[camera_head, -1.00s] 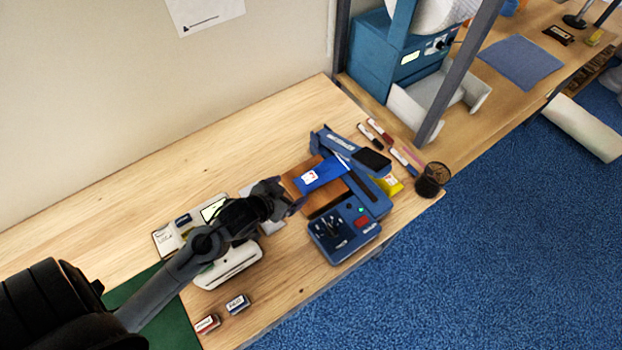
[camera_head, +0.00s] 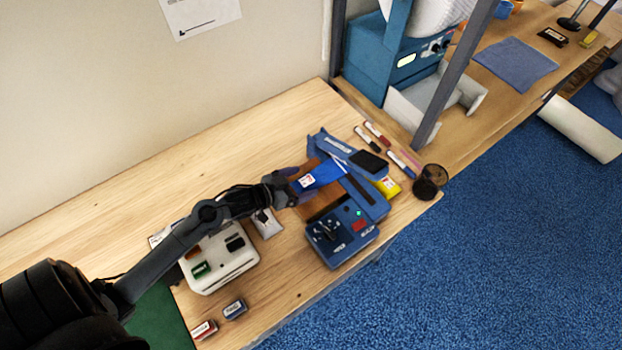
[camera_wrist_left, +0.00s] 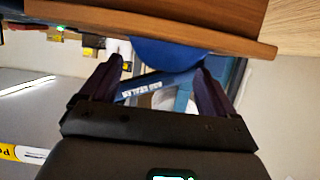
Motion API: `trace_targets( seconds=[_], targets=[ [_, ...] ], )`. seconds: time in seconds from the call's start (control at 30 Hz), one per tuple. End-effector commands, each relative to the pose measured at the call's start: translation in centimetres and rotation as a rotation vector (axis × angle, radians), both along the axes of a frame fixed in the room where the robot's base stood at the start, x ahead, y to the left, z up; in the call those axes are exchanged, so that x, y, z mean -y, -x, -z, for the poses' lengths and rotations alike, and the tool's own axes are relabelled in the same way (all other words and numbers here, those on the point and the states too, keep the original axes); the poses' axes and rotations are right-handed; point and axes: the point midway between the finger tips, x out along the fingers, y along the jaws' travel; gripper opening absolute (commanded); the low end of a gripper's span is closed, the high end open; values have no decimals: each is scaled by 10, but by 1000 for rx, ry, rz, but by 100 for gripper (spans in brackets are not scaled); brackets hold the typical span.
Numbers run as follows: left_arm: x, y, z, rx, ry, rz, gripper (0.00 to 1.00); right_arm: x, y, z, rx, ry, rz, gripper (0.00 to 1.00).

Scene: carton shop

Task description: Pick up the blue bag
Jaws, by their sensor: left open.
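The blue bag (camera_head: 326,174) with a small white label lies on a brown wooden block (camera_head: 318,206) beside the blue sealer machine (camera_head: 340,240). My left gripper (camera_head: 291,186) is at the bag's left end in the head view, its fingers partly hidden. In the left wrist view, the open left gripper (camera_wrist_left: 160,68) has one dark finger on each side of the picture. The blue bag (camera_wrist_left: 167,54) shows at the wooden block's edge (camera_wrist_left: 150,27), between the fingertips. I cannot tell whether the fingers touch it. My right gripper is not in view.
A white device (camera_head: 222,260) stands under my left forearm, with two small boxes (camera_head: 235,308) in front. Markers (camera_head: 366,138), a yellow packet (camera_head: 388,187) and a black mesh cup (camera_head: 430,182) are right of the sealer. The table's back left is clear.

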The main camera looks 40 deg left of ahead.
Motion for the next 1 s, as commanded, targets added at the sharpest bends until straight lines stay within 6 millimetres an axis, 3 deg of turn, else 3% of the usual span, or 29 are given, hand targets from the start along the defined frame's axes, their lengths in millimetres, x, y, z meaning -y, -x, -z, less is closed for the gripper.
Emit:
trace_targets(
  seconds=[0.23,0.6,1.0],
  targets=[
    [6,-28,8,2,2,-3,89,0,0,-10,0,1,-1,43],
    [8,-34,12,1,0,-1,88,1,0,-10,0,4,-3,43],
    [8,-33,12,1,0,-2,27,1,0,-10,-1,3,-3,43]
  ],
)
